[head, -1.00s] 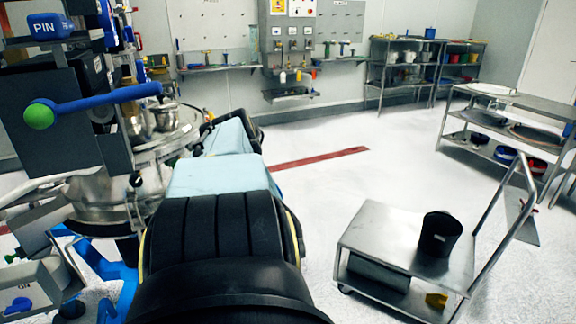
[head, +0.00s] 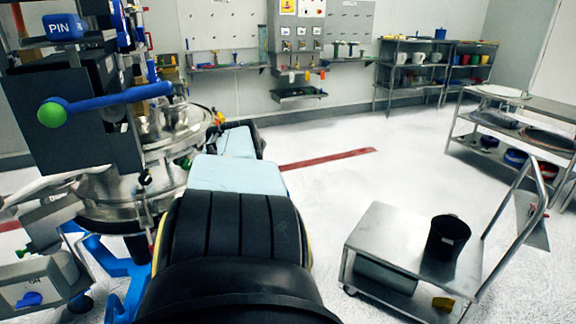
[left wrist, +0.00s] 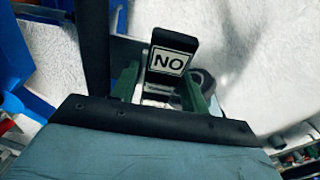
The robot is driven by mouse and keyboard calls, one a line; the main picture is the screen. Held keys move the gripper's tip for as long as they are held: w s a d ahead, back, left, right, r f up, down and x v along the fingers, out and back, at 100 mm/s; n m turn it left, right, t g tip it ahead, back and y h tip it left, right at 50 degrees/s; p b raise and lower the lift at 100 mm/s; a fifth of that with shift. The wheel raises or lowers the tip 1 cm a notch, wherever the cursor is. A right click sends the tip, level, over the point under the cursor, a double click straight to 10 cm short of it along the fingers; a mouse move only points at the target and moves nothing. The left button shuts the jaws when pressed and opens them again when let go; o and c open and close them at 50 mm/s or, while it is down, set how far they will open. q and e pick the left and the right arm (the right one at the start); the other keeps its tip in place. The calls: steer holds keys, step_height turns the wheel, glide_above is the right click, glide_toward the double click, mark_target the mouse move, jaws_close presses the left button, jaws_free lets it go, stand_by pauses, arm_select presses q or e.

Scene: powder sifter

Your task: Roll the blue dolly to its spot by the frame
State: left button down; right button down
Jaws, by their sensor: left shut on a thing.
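The blue dolly's legs (head: 112,278) show at the lower left of the head view, under a round steel vessel (head: 120,190); my arm hides part of them. Blue parts (left wrist: 30,60) also show at the left edge of the left wrist view. My left gripper (left wrist: 162,86) has dark green fingers on either side of a black part labelled NO (left wrist: 168,55). It is shut on that part, though the contact is partly hidden. In the head view my padded arm hides this gripper. My right gripper is in neither view.
A steel trolley (head: 390,238) with a black bucket (head: 447,238) stands at right. A grey control box (head: 75,130) with a blue lever (head: 118,97) is at left. A red floor strip (head: 330,159) crosses the open white floor. Steel shelves (head: 515,120) stand at the right.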

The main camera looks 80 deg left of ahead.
arm_select(q)
steer(key=shift+s+a, duration=0.4)
steer(key=c, duration=0.6)
jaws_free()
steer(key=shift+c, duration=0.2)
steer(key=shift+r, duration=0.1)
step_height(320, 180, up, 12)
steer(key=shift+d, duration=0.1)
